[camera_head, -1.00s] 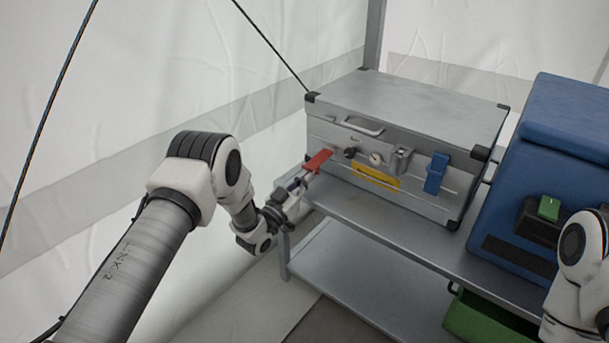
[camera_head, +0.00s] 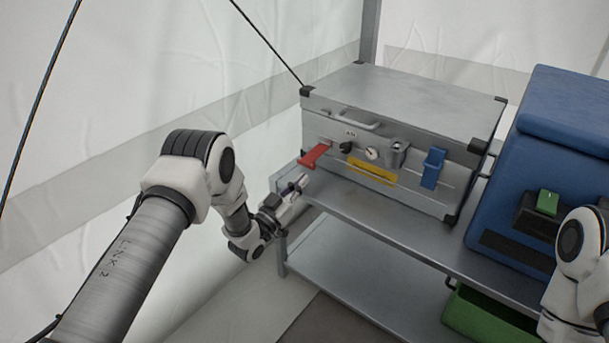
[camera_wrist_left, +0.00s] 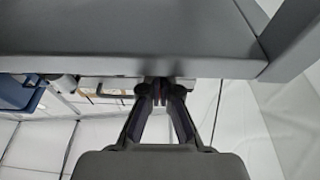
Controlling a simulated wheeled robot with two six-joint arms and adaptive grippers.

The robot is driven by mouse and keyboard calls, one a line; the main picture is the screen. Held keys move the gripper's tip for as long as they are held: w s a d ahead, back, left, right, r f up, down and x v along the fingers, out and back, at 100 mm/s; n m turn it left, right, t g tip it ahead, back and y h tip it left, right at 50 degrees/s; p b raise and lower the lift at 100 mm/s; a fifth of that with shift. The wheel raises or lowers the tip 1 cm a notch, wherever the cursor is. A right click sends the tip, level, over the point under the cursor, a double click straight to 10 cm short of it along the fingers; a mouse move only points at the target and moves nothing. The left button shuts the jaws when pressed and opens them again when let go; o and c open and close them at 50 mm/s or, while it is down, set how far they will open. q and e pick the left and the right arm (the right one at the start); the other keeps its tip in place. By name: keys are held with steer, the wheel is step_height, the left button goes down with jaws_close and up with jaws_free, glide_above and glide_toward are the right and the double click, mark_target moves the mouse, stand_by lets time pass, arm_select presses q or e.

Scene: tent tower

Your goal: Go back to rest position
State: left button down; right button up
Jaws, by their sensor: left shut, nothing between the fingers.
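My left gripper (camera_head: 300,184) is shut and empty, in front of the shelf's left end and a little below the red handle (camera_head: 314,155). A gap shows between the gripper and the handle. The handle sticks out from the front of a grey metal case (camera_head: 400,115) on the shelf. In the left wrist view my left gripper's fingers (camera_wrist_left: 160,92) are together, close to a grey edge. Only part of my right arm shows at the right edge in the head view; its gripper is out of view.
The case front has a black knob (camera_head: 346,147), a gauge (camera_head: 372,154), a yellow handle (camera_head: 372,171) and a blue latch (camera_head: 433,168). A blue box (camera_head: 560,130) stands right on the metal shelf (camera_head: 400,219). A green bin (camera_head: 485,322) is below. Free floor lies left.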

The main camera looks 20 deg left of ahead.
arm_select(q)
steer(key=a+r+v, duration=0.1)
steer(key=v, duration=0.9)
steer(key=s+d+f+n+g+y, duration=0.2)
steer(key=s+d+f+g+y, duration=0.25)
steer(key=s+f+g, duration=0.6)
steer(key=s+a+f+n+g+y, duration=0.1)
steer(key=s+f+g, duration=0.35)
steer(key=s, duration=0.85)
steer(key=s+a+f+n+g+y, duration=0.15)
steer(key=s+f+g, duration=0.35)
steer(key=s, duration=0.7)
step_height(320, 180, up, 36)
steer(key=s+p, duration=0.1)
steer(key=p, duration=3.6)
steer(key=shift+a+r+p, duration=0.2)
steer(key=shift+p, duration=0.1)
steer(key=shift+s, duration=0.1)
